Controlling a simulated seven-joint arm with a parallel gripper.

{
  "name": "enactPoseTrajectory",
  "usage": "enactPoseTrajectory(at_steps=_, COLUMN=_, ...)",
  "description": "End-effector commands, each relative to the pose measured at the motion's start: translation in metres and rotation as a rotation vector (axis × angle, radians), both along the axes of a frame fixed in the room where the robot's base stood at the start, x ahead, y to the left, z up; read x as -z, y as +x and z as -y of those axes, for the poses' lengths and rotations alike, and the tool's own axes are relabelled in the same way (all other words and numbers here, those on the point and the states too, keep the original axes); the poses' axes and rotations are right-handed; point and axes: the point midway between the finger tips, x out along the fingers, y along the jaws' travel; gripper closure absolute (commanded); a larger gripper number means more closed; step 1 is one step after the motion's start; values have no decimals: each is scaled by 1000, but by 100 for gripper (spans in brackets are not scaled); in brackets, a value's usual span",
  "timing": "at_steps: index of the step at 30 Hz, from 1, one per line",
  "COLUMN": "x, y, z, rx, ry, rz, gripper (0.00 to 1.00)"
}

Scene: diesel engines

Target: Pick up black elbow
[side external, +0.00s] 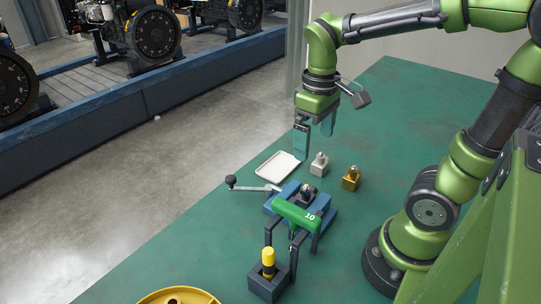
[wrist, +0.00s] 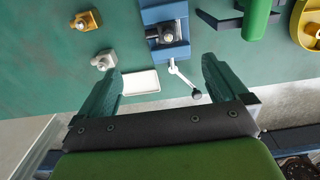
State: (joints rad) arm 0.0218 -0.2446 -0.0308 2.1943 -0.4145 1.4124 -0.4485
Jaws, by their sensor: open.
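A small dark fitting (side external: 307,191), which looks like the black elbow, sits in the blue vise (side external: 283,205). The green bar of a stand partly crosses the vise in the side view. The dark fitting also shows in the wrist view (wrist: 166,37), within the vise at the top middle. My gripper (side external: 313,147) is open and empty, above the table and behind the vise, apart from everything. In the wrist view its two fingers (wrist: 161,66) are spread wide, with the vise beyond them.
A silver fitting (side external: 319,165) and a brass fitting (side external: 351,178) stand near the vise. A white tray (side external: 278,166) lies beside its lever handle (side external: 250,187). A green-topped stand (side external: 297,215), a yellow-topped tool (side external: 268,263) and a yellow round container (side external: 178,296) are nearer the front.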

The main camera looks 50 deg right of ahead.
Motion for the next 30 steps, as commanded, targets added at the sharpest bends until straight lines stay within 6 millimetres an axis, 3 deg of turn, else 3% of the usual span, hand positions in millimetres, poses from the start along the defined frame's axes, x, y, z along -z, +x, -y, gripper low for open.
enactPoseTrajectory(at_steps=13, x=90, y=-2, z=-1, rx=-3, ry=3, rz=-6, gripper=0)
enactPoseTrajectory(at_steps=23, x=120, y=-1, z=-1, rx=-1, ry=3, rz=-2, gripper=0)
enactPoseTrajectory(at_steps=30, x=155, y=0, z=-2, rx=-2, ry=4, rz=-4, gripper=0)
